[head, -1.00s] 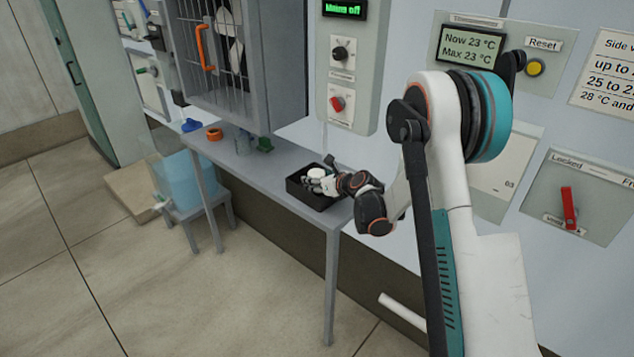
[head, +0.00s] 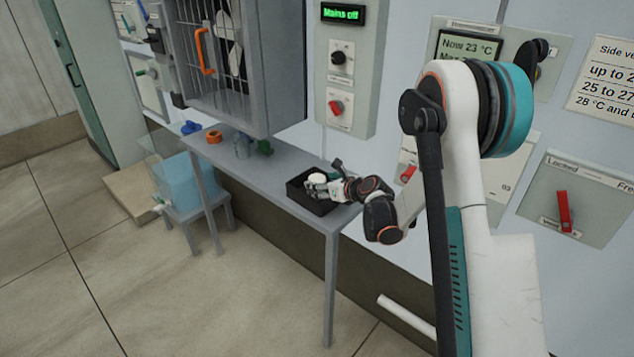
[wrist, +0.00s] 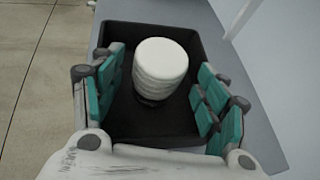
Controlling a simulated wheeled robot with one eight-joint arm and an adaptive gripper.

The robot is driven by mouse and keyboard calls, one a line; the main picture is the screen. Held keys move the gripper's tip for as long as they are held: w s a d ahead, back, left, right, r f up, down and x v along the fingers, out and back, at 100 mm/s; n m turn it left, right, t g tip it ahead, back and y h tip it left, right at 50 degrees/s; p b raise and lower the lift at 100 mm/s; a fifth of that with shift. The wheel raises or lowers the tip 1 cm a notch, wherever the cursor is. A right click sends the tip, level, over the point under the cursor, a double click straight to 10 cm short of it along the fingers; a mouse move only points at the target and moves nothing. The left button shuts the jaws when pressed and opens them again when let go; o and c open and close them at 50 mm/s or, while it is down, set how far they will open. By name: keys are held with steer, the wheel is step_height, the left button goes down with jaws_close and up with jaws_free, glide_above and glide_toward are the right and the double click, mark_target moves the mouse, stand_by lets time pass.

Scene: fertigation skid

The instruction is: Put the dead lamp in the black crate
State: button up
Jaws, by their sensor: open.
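The lamp (wrist: 160,68) is a white ribbed cylinder with a dark base. It stands roughly upright inside the black crate (wrist: 187,37). In the head view the lamp's pale top (head: 317,178) shows in the crate (head: 296,190), at the right end of the grey table. My gripper (wrist: 160,98) is open, its teal-padded fingers spread on either side of the lamp with gaps showing. In the head view my gripper (head: 322,187) reaches over the crate from the right and hides part of its inside.
On the grey table (head: 236,175) an orange ring (head: 214,137), a clear cup (head: 242,145), a green piece (head: 264,147) and a blue piece (head: 190,127) stand left of the crate. A caged cabinet (head: 222,60) hangs above. A blue tank (head: 186,180) stands left.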

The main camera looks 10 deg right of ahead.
steer(key=s+a+r+n+g+h+p, duration=0.1)
steer(key=s+r+n, duration=0.75)
steer(key=s, duration=0.25)
steer(key=s+a+r+n+g+h+p, duration=0.1)
steer(key=s+a+r+n+g, duration=0.1)
steer(key=s+r+n, duration=0.65)
steer(key=s+d+r+n+g+h, duration=0.1)
steer(key=s+n+h, duration=0.1)
steer(key=s+n, duration=1.2)
steer(key=s, duration=1)
steer(key=shift+d+r+n+g+h, duration=0.2)
steer(key=shift+r+n+g+h, duration=0.1)
steer(key=shift+r+g+h, duration=0.1)
